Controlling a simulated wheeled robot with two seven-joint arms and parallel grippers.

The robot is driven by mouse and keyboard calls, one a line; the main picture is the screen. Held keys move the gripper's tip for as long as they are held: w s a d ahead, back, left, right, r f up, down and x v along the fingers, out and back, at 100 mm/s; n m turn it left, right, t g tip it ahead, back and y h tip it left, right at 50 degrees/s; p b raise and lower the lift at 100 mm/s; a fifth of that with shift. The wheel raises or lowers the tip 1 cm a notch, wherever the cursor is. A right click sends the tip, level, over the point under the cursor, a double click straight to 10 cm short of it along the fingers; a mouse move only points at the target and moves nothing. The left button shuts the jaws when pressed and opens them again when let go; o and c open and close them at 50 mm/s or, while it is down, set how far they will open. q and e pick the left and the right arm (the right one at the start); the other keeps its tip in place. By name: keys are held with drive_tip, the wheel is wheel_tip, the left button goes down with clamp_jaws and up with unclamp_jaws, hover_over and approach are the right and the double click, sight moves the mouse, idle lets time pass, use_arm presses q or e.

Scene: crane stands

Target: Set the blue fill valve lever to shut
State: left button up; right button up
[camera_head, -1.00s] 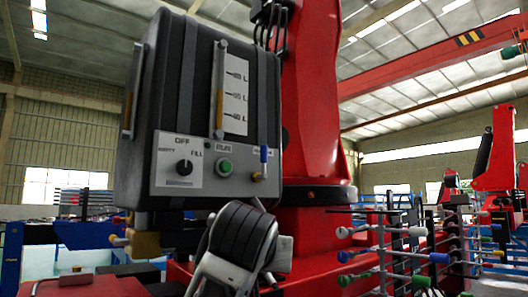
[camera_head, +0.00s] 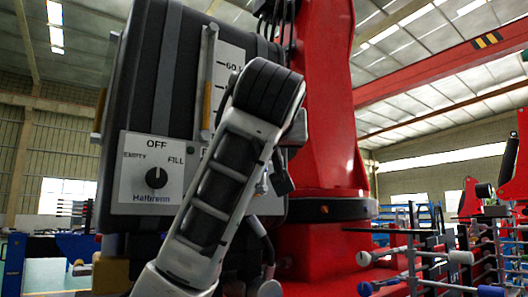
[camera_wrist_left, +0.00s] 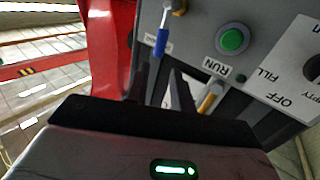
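The blue fill valve lever (camera_wrist_left: 161,42) is on the grey control panel (camera_wrist_left: 250,70), beside the green RUN button (camera_wrist_left: 232,40). In the wrist view, it extends from a brass fitting (camera_wrist_left: 178,6) towards my left gripper (camera_wrist_left: 158,75). My left gripper is open, its two fingers apart and pointing at the lever. The blue tip is just ahead of the gap, with no contact visible. In the head view, my left arm covers the lever and the button. My right gripper is not in view.
A black selector knob (camera_head: 156,177) marked OFF, EMPTY and FILL is left of my arm. A red crane column (camera_head: 325,100) stands close on the right. Racks with rods (camera_head: 440,255) stand further right.

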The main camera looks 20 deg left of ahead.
use_arm(q)
drive_tip(key=p+x, duration=0.3)
drive_tip(key=x, duration=0.8)
drive_tip(key=shift+f, duration=0.1)
drive_tip(key=shift+s, duration=0.1)
clamp_jaws()
